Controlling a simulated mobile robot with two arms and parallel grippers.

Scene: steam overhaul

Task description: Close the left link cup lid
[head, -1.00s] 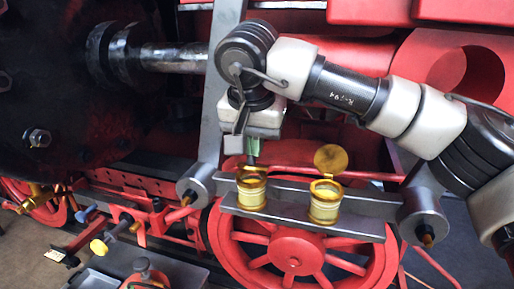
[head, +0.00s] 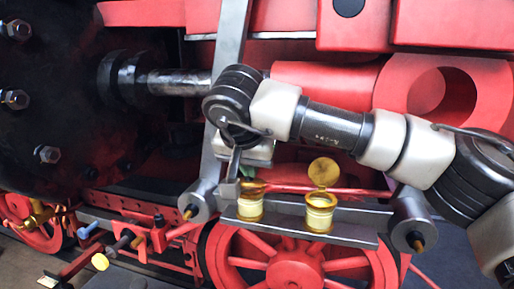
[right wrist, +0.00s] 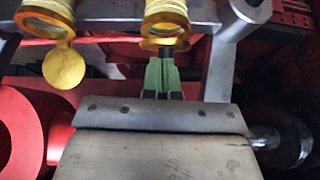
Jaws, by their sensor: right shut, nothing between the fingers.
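The left link cup (head: 250,209) is a brass cup with a pale band on the grey link bar (head: 348,228). A gold edge (head: 252,187) shows at its top; I cannot tell how far its lid is tilted. The right link cup (head: 319,216) has its round lid (head: 323,172) standing open. In the right wrist view the left cup (right wrist: 165,22) shows its ring, and the right cup's lid (right wrist: 63,68) hangs at left. My right gripper (right wrist: 161,68), with green fingers, is shut and empty, close to the left cup's rim. Contact cannot be told. My left gripper is not in view.
A red spoked wheel (head: 292,268) stands below the link bar. A grey upright bar (head: 226,60) rises behind my right wrist. Round grey bosses (head: 198,203) stand at the bar's ends. Red framework and a dark cylinder end (head: 60,100) fill the back and left.

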